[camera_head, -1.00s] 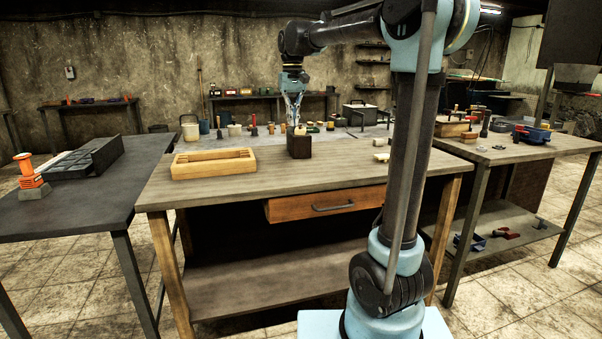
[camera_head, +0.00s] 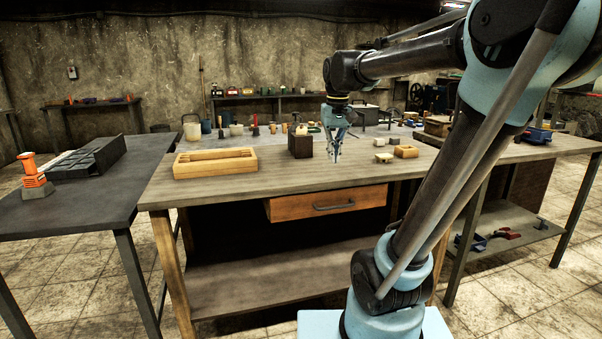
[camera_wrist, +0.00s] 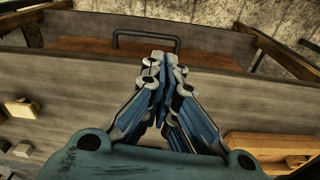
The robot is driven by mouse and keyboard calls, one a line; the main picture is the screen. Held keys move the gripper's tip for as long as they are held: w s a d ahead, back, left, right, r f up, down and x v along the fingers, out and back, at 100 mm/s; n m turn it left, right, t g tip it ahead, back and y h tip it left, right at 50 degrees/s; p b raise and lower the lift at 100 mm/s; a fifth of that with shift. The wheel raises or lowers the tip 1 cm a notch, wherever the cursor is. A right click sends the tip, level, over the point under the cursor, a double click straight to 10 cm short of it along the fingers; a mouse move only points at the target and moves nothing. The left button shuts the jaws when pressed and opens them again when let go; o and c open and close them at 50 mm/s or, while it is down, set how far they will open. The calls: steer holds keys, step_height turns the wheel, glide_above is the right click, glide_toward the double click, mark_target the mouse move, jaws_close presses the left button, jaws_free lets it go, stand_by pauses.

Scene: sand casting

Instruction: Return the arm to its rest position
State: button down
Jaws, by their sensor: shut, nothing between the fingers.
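My gripper (camera_head: 335,158) is in the head view above the middle wooden workbench (camera_head: 270,186), toward its front edge, pointing down. The wrist view shows its fingers (camera_wrist: 162,62) closed together with nothing between them. The arm leans from its base at the lower right up and back over the bench. A dark block with a light knob (camera_head: 300,144) stands on the bench just left of the gripper, apart from it.
A wooden tray (camera_head: 214,162) lies at the bench's left. Small wooden blocks (camera_head: 405,152) lie right of the gripper. A half-open drawer (camera_head: 325,203) sticks out below the bench top. A dark side table (camera_head: 80,205) stands at left with an orange tool (camera_head: 33,175).

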steer(key=s+d+f+m, duration=0.1)
steer(key=s+d+f, duration=0.3)
steer(key=s+f, duration=0.5)
steer(key=s+d+f+t, duration=0.1)
steer(key=s+d+f, duration=0.4)
steer(key=s+f, duration=0.4)
step_height(320, 180, down, 4)
steer(key=shift+s+r+m, duration=0.1)
steer(key=shift+s+m, duration=0.15)
steer(key=shift+m, duration=0.15)
